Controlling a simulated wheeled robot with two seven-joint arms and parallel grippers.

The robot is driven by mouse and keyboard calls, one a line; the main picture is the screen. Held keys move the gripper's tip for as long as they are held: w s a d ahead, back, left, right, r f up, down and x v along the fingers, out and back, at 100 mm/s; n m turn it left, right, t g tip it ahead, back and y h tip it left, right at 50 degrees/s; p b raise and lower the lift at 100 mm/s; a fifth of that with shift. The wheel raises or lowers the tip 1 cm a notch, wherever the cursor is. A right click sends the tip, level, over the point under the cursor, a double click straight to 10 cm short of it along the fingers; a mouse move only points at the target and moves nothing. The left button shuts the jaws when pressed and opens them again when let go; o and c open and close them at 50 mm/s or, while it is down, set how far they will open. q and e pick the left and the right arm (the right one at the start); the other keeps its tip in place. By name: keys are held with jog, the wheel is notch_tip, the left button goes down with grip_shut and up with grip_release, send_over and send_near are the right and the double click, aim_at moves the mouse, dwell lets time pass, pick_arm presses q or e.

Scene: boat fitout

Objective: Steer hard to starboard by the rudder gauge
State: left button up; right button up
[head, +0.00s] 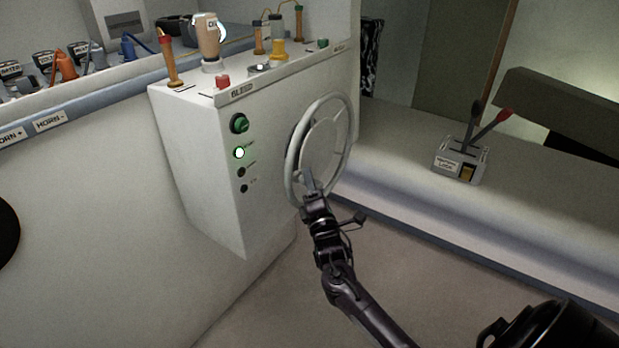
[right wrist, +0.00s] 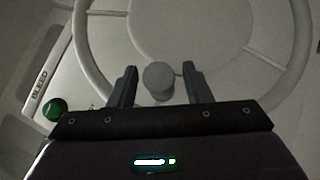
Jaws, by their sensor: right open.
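The pale grey steering wheel (head: 322,148) is mounted on the right face of a white console, with a round centre disc and thin spokes. My right gripper (head: 309,183) is at the wheel's lower left rim. In the right wrist view the wheel (right wrist: 200,25) fills the top. There my right gripper (right wrist: 159,67) is open, its two fingers on either side of a round grey knob (right wrist: 158,82); gaps show beside the knob. I cannot make out a rudder gauge. My left gripper is not in view.
The white console (head: 200,170) carries a green button (head: 239,123), a lit indicator (head: 239,153) and several small levers on top. A grey box with two levers (head: 460,162) stands on the ledge at right. A labelled switch shelf (head: 30,115) runs at left.

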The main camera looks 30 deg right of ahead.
jog(key=shift+x, duration=0.85)
grip_shut()
